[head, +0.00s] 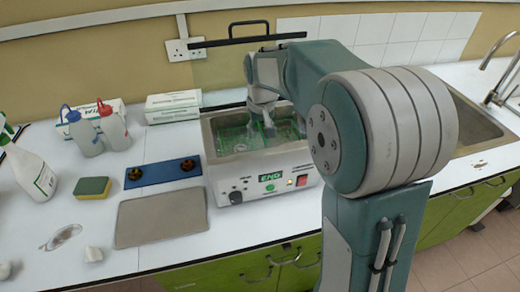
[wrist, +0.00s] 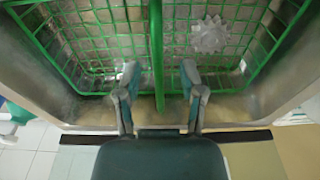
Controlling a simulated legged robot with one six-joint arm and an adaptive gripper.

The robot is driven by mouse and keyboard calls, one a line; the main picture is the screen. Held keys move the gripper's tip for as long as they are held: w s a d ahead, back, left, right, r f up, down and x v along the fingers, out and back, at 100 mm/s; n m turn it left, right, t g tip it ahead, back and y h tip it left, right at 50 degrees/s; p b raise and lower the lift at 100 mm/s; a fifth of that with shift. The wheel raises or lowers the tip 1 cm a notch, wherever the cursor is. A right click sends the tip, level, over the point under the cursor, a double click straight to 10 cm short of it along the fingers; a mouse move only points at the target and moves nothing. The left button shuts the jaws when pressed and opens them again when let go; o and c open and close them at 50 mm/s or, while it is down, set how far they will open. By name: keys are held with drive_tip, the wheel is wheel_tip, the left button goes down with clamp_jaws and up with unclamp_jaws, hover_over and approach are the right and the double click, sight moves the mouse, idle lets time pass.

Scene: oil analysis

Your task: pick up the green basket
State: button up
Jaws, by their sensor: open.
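The green wire basket (head: 234,141) sits inside the metal tank of the bath machine (head: 258,178). The machine's front display reads END, beside a red switch. In the wrist view the basket (wrist: 98,45) fills the upper part, and a pale gear-shaped part (wrist: 209,35) lies in it. A green bar of the basket, apparently its handle, runs between my fingers. My gripper (head: 262,126) is over the tank, pointing down, and also shows in the wrist view (wrist: 160,76). Its two fingers are apart, one on each side of the bar, with gaps visible. My arm hides the tank's right side.
A black-handled lid (head: 248,42) is behind the bath. A grey metal plate (head: 160,217), a blue holder (head: 163,172), a yellow-green sponge (head: 92,189) and bottles (head: 84,132) stand to the left. A sink (head: 470,125) is at right.

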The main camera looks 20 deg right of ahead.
clamp_jaws()
drive_tip(key=shift+r, duration=0.15)
